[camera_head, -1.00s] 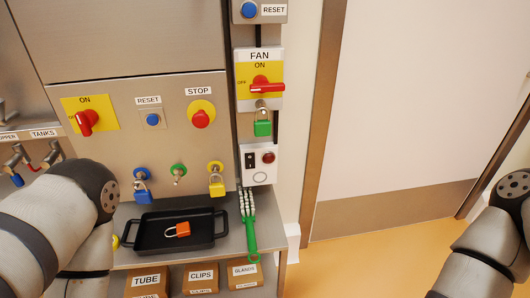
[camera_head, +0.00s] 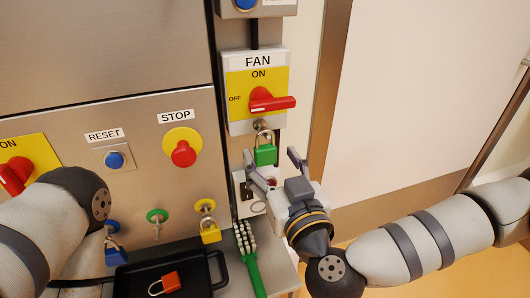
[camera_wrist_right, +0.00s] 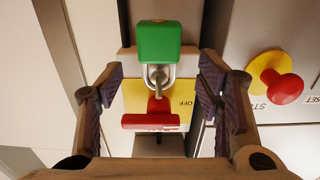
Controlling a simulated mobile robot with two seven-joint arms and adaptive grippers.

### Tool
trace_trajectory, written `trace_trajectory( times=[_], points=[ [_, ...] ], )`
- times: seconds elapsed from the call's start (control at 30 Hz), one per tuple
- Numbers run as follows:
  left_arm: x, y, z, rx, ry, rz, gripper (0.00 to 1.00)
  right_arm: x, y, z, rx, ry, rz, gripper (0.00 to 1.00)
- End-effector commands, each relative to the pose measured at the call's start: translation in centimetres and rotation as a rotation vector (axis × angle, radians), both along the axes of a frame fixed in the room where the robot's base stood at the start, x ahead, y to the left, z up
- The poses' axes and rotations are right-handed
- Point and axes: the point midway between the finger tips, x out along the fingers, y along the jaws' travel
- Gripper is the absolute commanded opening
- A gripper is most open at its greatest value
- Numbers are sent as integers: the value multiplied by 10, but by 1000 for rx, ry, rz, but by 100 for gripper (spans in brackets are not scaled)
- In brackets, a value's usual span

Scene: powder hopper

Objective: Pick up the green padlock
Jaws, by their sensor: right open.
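The green padlock (camera_head: 265,154) hangs by its shackle below the red fan switch (camera_head: 270,99) on the yellow plate. My right gripper (camera_head: 272,158) is open just below and in front of it. In the right wrist view the green padlock (camera_wrist_right: 159,42) shows upside down, beyond the open fingers (camera_wrist_right: 155,90) and roughly centred between them; the fingers do not touch it there. My left arm comes in from the left in the head view, but its gripper is out of the picture.
A red stop button (camera_head: 183,153) is left of the switch. A yellow padlock (camera_head: 210,232) and a blue padlock (camera_head: 116,250) hang lower. A black tray (camera_head: 215,273) holds an orange padlock (camera_head: 165,284). A green brush (camera_head: 249,262) lies beside it.

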Motion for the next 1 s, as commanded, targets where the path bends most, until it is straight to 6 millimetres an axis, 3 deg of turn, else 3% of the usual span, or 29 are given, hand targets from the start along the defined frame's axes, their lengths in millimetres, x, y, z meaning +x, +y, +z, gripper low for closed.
trace_trajectory(
  times=[0.2, 0.47, 0.73, 1.0],
  points=[
    [-5, 0, -6, 0, 17, 0, 40, 39, 11, -4, 0, 2, -2, 60],
    [-5, 0, -6, 0, 17, 0, 40, 46, 13, -1, 0, 1, 1, 60],
    [-5, 0, -6, 0, 17, -1, 40, 46, 13, -1, 0, 0, 1, 6],
    [-5, 0, -6, 0, 16, -1, 40, 46, 13, 0, 0, -1, 1, 6]
  ],
)
